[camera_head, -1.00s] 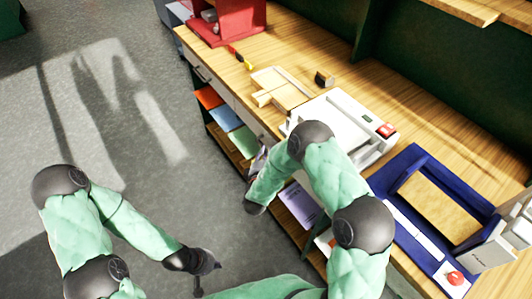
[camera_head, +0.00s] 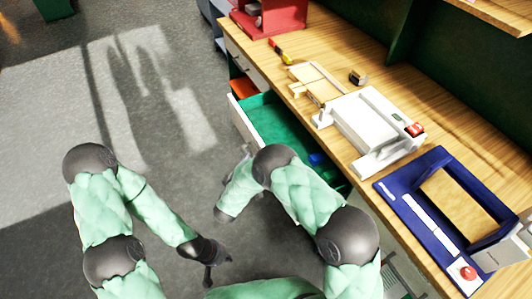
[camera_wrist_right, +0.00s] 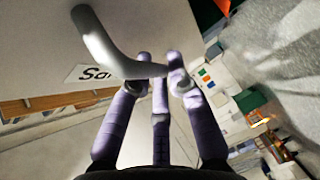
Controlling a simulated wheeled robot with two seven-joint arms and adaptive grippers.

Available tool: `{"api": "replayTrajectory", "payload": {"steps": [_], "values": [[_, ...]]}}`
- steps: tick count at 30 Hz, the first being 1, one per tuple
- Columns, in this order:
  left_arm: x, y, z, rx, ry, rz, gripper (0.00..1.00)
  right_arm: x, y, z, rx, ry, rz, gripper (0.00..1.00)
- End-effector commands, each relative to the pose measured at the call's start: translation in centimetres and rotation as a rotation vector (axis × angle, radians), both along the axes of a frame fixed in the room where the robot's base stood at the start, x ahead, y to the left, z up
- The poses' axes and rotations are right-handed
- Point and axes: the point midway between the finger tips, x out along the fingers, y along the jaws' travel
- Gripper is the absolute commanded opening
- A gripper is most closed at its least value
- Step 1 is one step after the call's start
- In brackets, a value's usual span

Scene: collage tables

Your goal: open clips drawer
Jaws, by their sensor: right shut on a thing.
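An open drawer with a white front (camera_head: 240,120) and green inside (camera_head: 280,122) sticks out under the wooden desk in the head view. A small blue thing (camera_head: 316,158) lies inside. In the right wrist view my right gripper (camera_wrist_right: 160,88) is shut on the pale curved drawer handle (camera_wrist_right: 105,52). Behind it is the drawer front (camera_wrist_right: 40,40) with a label (camera_wrist_right: 88,73), partly covered; only "Sa" reads. In the head view my right gripper is mostly hidden by its own arm. My left gripper (camera_head: 212,262) hangs over the floor, away from the desk; its finger opening is unclear.
The desk (camera_head: 345,70) holds a red holder (camera_head: 278,18), a wooden piece (camera_head: 318,82), a white machine (camera_head: 375,125) and a blue tray (camera_head: 405,205). A shut white drawer (camera_head: 238,55) is further along. Grey floor (camera_head: 150,60) lies clear on the left.

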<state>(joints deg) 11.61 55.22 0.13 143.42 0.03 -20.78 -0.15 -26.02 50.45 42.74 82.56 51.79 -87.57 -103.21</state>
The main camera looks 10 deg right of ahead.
Motion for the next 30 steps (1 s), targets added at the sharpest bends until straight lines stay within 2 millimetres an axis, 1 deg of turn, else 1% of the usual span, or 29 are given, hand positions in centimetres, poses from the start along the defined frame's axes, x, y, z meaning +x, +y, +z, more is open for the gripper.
{"api": "replayTrajectory", "payload": {"steps": [1,3,6,10,16,27,28,29,30], "values": [[0.0,0.0,0.2,0.0,0.0,0.0,0.0,-0.6,1.2,-0.1,-0.003,0.005,0.006,0.0],[0.0,0.0,0.4,0.0,0.0,0.0,0.0,-1.0,2.4,-0.2,-0.003,0.005,0.005,0.0],[0.0,0.0,0.5,0.0,0.0,0.0,0.0,-1.5,3.9,-0.2,-0.003,0.004,0.004,0.0],[0.0,0.0,0.6,0.0,0.0,0.0,0.0,-2.0,5.2,-0.2,-0.002,0.004,0.002,0.0],[0.0,0.0,0.7,0.0,0.001,0.0,0.0,-2.4,6.2,-0.2,-0.002,0.005,0.0,0.0],[0.0,0.0,0.7,0.0,0.001,0.0,0.0,-2.4,6.3,-0.3,-0.003,0.006,0.0,0.0],[0.0,0.0,0.7,0.0,0.001,0.0,0.0,-2.4,6.3,-0.3,-0.003,0.006,0.0,0.22],[0.0,0.0,0.7,0.0,0.001,0.0,0.0,-2.4,6.3,-0.3,-0.003,0.006,0.0,0.3],[0.0,0.0,0.7,0.0,0.0,0.0,0.0,-2.4,6.3,-0.3,-0.003,0.006,0.0,0.3]]}}
